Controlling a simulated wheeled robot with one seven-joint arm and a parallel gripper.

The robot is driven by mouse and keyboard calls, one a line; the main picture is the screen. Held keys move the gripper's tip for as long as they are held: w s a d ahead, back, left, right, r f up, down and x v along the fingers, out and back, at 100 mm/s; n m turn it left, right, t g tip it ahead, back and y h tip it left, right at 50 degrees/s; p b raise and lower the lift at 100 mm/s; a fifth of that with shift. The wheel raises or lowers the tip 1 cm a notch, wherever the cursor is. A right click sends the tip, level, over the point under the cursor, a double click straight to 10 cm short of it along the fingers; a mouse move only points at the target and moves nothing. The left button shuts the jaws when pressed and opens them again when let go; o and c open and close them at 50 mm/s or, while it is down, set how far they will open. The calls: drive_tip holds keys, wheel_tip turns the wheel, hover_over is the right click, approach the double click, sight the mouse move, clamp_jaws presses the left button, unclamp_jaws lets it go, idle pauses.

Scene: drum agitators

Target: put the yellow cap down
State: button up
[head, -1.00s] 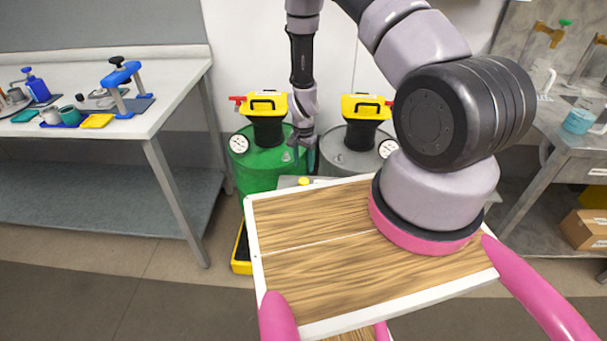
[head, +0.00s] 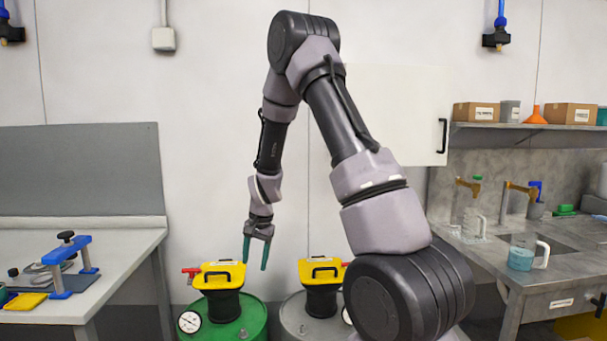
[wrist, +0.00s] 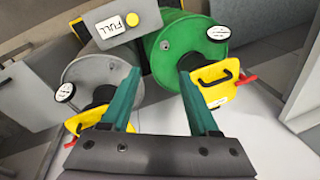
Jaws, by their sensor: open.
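A small round orange-yellow piece (wrist: 132,19), probably the yellow cap, rests on a grey box (wrist: 112,27) labelled FULL in front of the drums. It does not show in the head view now. My gripper (head: 256,266) hangs fingers down over the gap between the two drums, near the height of their yellow units. In the wrist view my gripper (wrist: 158,72) has its teal fingers spread apart with nothing between them. The round piece is beyond the fingertips and apart from them.
The green drum (head: 240,323) and grey drum (head: 300,325) carry yellow-topped agitators (head: 219,275) (head: 322,270) and gauges, close to my gripper. A workbench (head: 130,240) stands at left and a sink counter (head: 540,270) at right.

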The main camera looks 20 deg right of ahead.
drive_tip(key=s+d+r+n+t, duration=0.1)
drive_tip(key=s+r, duration=0.4)
drive_tip(key=r, duration=0.6)
drive_tip(key=s+d+r+n+t, duration=0.1)
drive_tip(key=s+r, duration=0.3)
drive_tip(key=r, duration=0.7)
drive_tip(key=s+d+r+n+t, duration=0.1)
drive_tip(key=s+r, duration=0.4)
drive_tip(key=s, duration=0.3)
drive_tip(key=s+d+r+n+t, duration=0.1)
drive_tip(key=s+r+t, duration=0.1)
drive_tip(key=s+r, duration=0.3)
drive_tip(key=s, duration=0.4)
drive_tip(key=shift+s+d+r+y, duration=0.2)
drive_tip(key=shift+d+y, duration=0.05)
drive_tip(key=shift+y, duration=0.05)
